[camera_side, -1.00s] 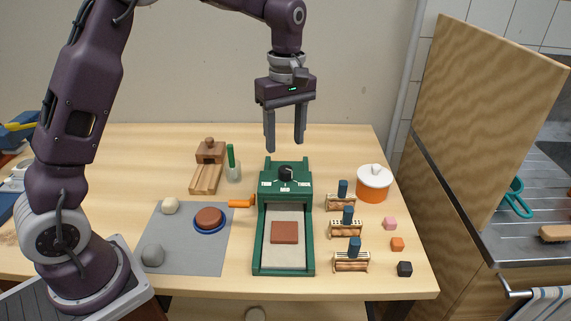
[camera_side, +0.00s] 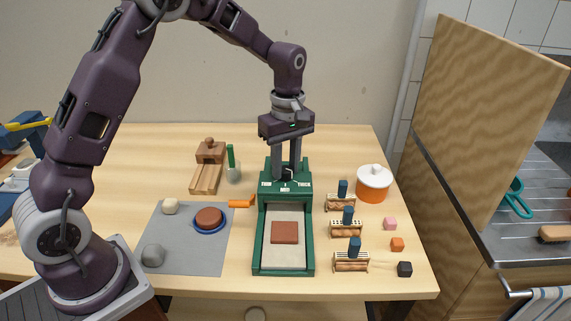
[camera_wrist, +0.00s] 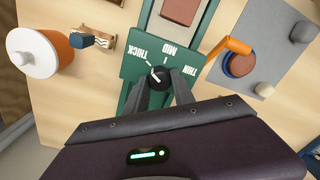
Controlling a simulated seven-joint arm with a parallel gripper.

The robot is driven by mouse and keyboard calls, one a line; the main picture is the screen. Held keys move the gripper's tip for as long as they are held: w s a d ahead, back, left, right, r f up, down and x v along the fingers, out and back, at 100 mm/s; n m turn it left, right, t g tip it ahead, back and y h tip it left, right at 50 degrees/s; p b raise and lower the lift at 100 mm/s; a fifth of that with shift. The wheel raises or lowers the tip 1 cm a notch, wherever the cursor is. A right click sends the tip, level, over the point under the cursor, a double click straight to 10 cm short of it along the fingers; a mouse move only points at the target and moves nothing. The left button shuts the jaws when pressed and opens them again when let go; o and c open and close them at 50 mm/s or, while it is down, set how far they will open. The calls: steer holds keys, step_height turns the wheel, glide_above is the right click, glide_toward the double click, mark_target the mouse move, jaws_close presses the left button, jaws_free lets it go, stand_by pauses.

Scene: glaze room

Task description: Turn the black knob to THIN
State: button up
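The black knob (camera_wrist: 158,82) sits on the sloping head of a green slab roller-like device (camera_side: 263,230). Its head reads THIN, MID and THICK, with THIN at the left in the side view. In the wrist view, the knob's white pointer mark leans toward the THICK side. My gripper (camera_side: 287,172) is down at the knob, pointing downward, its fingers drawn in on either side of it. The knob also shows, partly hidden between the fingers, in the side view (camera_side: 288,173). A brown clay square (camera_side: 284,232) lies on the device's pale bed.
An orange crank handle (camera_side: 241,203) sticks out left of the device. Small wooden racks (camera_side: 345,230) and a white-lidded orange pot (camera_side: 374,184) stand to the right. A grey mat (camera_side: 185,257) lies left.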

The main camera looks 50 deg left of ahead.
steer(key=shift+m, duration=0.4)
jaws_close()
steer(key=m, duration=0.4)
steer(key=shift+m, duration=0.4)
steer(key=m, duration=0.6)
steer(key=shift+d+m, duration=0.1)
steer(key=shift+m, duration=0.2)
steer(key=m, duration=0.6)
steer(key=shift+t, duration=0.3)
steer(key=m, duration=0.5)
steer(key=shift+m, duration=0.4)
steer(key=o, duration=1.1)
jaws_free()
steer(key=shift+r, duration=0.1)
